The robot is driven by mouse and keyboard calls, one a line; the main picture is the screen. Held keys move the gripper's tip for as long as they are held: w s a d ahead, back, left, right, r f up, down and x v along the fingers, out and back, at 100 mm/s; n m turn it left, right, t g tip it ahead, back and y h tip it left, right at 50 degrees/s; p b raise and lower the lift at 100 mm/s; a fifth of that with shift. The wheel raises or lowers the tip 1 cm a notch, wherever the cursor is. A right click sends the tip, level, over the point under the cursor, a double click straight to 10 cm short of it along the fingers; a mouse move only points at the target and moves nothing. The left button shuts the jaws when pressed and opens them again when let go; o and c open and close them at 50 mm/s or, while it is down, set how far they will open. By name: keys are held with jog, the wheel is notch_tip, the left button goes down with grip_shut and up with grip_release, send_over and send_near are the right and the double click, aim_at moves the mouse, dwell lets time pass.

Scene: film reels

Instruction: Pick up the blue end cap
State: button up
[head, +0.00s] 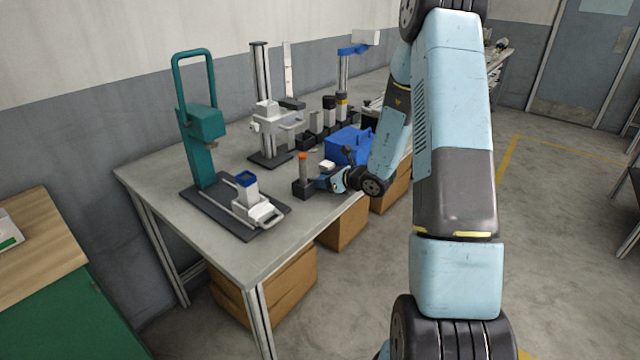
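A blue square piece (246,178), which looks like the blue end cap, sits on top of a white block (248,195) on the dark base plate of the teal press (204,122). My gripper (318,184) is low over the table, to the right of that piece and apart from it. It is beside a dark block (302,188) that carries a grey post with an orange top (302,157). The gripper's fingers are small and partly merged with a blue patch, so I cannot tell whether they are open or hold anything.
A blue bin (349,145) stands just behind my gripper, with a small white piece (327,165) before it. A grey-white stand (268,125) and several dark blocks are farther back. The table's front left (243,256) is clear. Cardboard boxes (285,290) are below.

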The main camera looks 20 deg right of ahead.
jog(key=c, duration=0.5)
